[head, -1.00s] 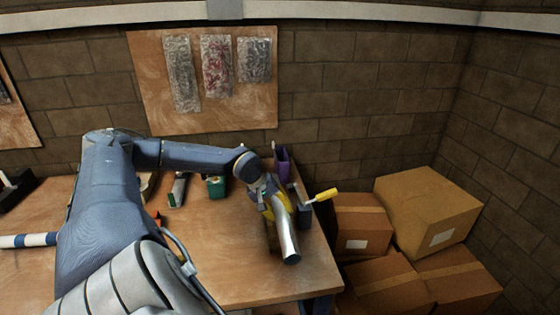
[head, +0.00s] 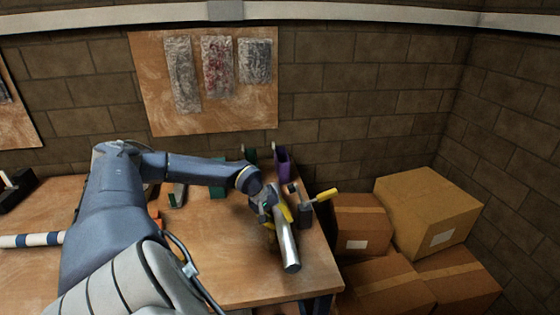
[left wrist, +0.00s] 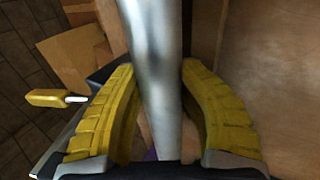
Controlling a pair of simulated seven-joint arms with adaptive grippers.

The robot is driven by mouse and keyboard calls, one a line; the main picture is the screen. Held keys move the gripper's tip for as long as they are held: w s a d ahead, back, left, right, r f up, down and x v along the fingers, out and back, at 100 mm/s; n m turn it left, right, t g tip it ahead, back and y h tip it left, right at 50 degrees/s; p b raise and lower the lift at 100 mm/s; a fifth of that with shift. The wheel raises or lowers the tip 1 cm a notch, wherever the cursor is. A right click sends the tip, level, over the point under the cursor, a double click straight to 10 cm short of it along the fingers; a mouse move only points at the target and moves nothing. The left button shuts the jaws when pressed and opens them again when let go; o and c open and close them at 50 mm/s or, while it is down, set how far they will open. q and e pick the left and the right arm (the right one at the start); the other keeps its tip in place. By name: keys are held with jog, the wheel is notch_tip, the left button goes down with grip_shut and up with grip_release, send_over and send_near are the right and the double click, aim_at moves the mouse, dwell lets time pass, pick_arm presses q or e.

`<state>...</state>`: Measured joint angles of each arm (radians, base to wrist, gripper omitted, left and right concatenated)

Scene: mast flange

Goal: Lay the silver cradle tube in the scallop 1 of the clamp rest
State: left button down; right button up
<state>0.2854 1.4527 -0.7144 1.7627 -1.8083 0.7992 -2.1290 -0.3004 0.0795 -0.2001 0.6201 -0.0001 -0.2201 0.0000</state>
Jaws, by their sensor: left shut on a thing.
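My left gripper (head: 274,212), with yellow fingers, is shut on the silver cradle tube (head: 287,243) near the right end of the workbench. The tube slants, its near end toward the bench's front. In the left wrist view the tube (left wrist: 155,70) runs between the two yellow finger pads. A dark clamp-like fixture with a yellow handle (head: 326,195) stands just right of the gripper, and its handle also shows in the left wrist view (left wrist: 48,98). I cannot make out the clamp rest's scallops or whether the tube touches it. My right gripper is out of view.
A purple holder (head: 282,163) stands behind the gripper. Green items (head: 218,190) and a blue-and-white striped tube (head: 30,240) are on the workbench (head: 225,270). Cardboard boxes (head: 425,210) are stacked off its right side. The bench's front right is clear.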

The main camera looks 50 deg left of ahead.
pick_arm(q)
jog(key=shift+s+f, duration=0.35)
jog(key=shift+f, duration=0.45)
jog(key=c, duration=0.8)
grip_release()
jog(key=shift+c, duration=0.2)
jog(key=w+v, duration=0.1)
jog(key=v, duration=1.2)
jog(key=shift+w+d+r, duration=0.15)
jog(key=shift+r, duration=0.15)
